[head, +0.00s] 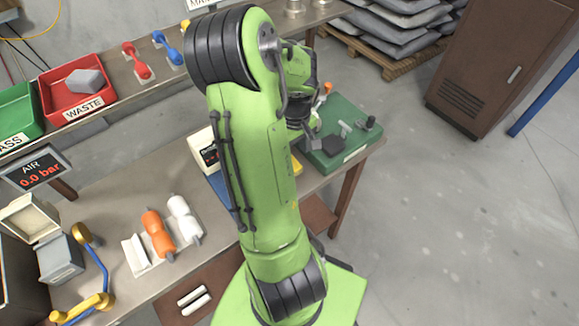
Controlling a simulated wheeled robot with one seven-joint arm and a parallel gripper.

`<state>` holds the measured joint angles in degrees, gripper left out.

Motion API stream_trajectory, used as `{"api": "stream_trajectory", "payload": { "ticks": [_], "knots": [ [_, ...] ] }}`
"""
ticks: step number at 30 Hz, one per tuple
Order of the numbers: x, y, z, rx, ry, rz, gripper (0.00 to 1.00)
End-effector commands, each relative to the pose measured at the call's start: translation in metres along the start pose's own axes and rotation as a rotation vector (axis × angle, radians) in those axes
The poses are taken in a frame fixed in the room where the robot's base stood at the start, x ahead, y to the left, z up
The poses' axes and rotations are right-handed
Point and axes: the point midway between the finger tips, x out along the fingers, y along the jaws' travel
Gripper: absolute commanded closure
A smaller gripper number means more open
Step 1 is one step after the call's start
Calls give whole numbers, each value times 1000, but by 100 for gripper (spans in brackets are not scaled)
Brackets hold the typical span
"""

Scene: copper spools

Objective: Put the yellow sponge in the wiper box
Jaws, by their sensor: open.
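My green arm stands in the middle of the head view and covers much of the table. My gripper (308,138) is partly visible behind the arm, low over the left edge of the green mat; it is open, and I cannot see anything held in it. A small yellow patch (297,164) shows at the arm's right edge, beside the mat; I cannot tell whether it is the sponge. An open cream box (30,217) with a raised lid stands at the far left; I cannot tell whether it is the wiper box. Its inside is hardly visible.
The green mat (345,156) holds small grey and dark parts. A white device (201,150) stands left of the arm. A red waste bin (77,92) is on the back bench.

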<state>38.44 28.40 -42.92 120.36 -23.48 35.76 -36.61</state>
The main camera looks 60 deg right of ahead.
Motion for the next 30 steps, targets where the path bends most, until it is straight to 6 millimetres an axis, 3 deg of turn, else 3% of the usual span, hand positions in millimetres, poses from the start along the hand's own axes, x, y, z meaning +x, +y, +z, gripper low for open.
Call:
{"api": "stream_trajectory", "payload": {
  "ticks": [12,20,30],
  "knots": [
    [66,1,0,1,-2,0,43],
    [70,1,-1,1,2,1,43],
    [70,1,-1,0,2,1,90]
  ]
}}
